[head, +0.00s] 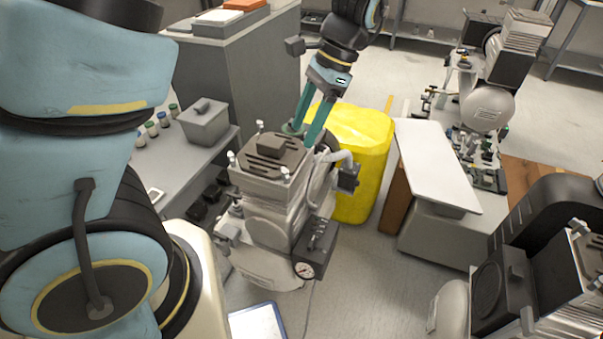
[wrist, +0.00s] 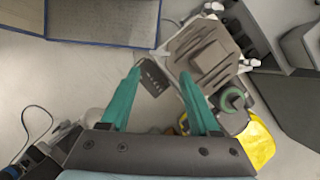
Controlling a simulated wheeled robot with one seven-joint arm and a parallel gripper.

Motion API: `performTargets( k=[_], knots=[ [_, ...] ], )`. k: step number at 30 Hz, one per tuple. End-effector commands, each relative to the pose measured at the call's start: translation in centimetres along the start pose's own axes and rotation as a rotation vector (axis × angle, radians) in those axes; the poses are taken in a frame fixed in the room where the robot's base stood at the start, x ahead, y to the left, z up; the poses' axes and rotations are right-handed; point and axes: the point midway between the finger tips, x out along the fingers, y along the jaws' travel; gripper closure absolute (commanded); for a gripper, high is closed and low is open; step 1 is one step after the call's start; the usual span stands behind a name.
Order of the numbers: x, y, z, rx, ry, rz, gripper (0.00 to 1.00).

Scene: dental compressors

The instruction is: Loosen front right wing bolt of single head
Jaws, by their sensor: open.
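The single-head compressor (head: 262,205) stands in the middle of the head view, with a dark slotted plate on its ribbed head (head: 270,157). Pale wing bolts stand at the head's corners: one at the near right (head: 284,173), one at the near left (head: 232,158) and one at the back (head: 259,126). My gripper (head: 303,138) is open and empty, its teal fingers pointing down by the head's back right side. In the wrist view the fingers (wrist: 160,73) are spread, with the head (wrist: 203,55) to their upper right. No bolt is between them.
A yellow bin (head: 362,150) stands close behind the compressor. A black box (head: 348,177) and hoses project from its right side, and a gauge (head: 304,270) sits at its front. A grey bench (head: 175,165) is left, a white-topped table (head: 438,160) right. Another compressor (head: 570,270) stands at lower right.

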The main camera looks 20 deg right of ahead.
Motion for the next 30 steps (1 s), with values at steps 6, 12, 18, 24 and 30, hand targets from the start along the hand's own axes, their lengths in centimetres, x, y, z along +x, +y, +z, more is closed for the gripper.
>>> performTargets(
  k=[6,12,18,24,30],
  knots=[
    [3.3,0.1,0.2,-0.002,-0.006,0.005,0.38],
    [7.0,0.1,0.2,-0.003,-0.004,0.004,0.38],
    [9.5,0.1,0.1,-0.002,-0.001,0.003,0.38],
    [10.3,0.1,0.1,-0.003,0.001,0.002,0.38],
    [10.4,0.1,0.1,-0.003,0.002,0.002,0.38]
  ],
)
